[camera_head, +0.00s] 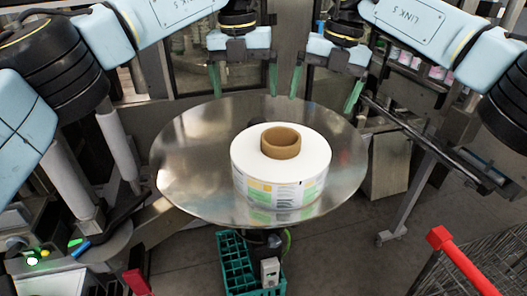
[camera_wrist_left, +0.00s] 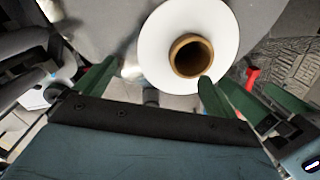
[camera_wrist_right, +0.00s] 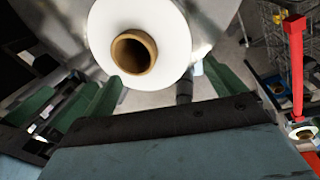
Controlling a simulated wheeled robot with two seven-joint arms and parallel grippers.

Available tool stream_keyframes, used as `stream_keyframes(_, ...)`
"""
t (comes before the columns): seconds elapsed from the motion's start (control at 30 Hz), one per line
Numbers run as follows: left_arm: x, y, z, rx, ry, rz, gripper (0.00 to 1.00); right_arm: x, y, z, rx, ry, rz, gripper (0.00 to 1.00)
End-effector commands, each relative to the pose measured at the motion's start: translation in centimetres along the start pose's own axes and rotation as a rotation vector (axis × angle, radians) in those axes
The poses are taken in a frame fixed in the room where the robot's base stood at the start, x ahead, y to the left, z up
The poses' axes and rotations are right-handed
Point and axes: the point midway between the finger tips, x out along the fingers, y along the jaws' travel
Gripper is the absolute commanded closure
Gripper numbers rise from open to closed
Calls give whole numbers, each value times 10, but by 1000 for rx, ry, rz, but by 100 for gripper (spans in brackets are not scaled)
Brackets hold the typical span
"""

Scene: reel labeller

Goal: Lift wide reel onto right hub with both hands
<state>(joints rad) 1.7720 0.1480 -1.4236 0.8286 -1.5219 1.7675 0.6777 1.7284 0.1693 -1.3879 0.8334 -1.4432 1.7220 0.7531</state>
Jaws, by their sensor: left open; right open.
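The wide reel (camera_head: 281,165) is a white roll with a brown cardboard core and printed labels on its side. It sits flat on a round shiny metal disc (camera_head: 190,165), a little right of the disc's middle. The reel also shows in the left wrist view (camera_wrist_left: 157,50) and the right wrist view (camera_wrist_right: 107,32). My left gripper (camera_head: 244,82) is open and empty above the disc's far edge, apart from the reel. My right gripper (camera_head: 325,92) is open and empty beyond the reel, to its right. I cannot make out which part is the right hub.
A conveyor (camera_head: 430,145) runs along the right side, with several small pink-labelled containers (camera_head: 420,66) behind it. A green crate (camera_head: 232,266) stands below the disc. A cart with a red handle (camera_head: 462,262) is at the lower right. The disc's left part is bare.

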Motion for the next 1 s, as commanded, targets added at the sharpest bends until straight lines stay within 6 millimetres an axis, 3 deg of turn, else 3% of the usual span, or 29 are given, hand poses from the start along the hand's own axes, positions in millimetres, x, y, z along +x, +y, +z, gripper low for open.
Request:
stream_keyframes(0.17, 8, -9, -10, -22, 41, 58, 5, -7, -3, -7, -43, -18, -180, 5)
stream_keyframes(0.57, 13, -8, -11, -26, 42, 59, 5, -1, -3, -7, -47, -16, -186, 5)
stream_keyframes(0.77, 40, -6, -12, -26, 44, 59, 5, 26, -8, -7, -47, -13, -185, 5)
stream_keyframes(1.0, 88, -3, -14, -26, 44, 58, 5, 74, -17, -6, -47, -13, -185, 5)
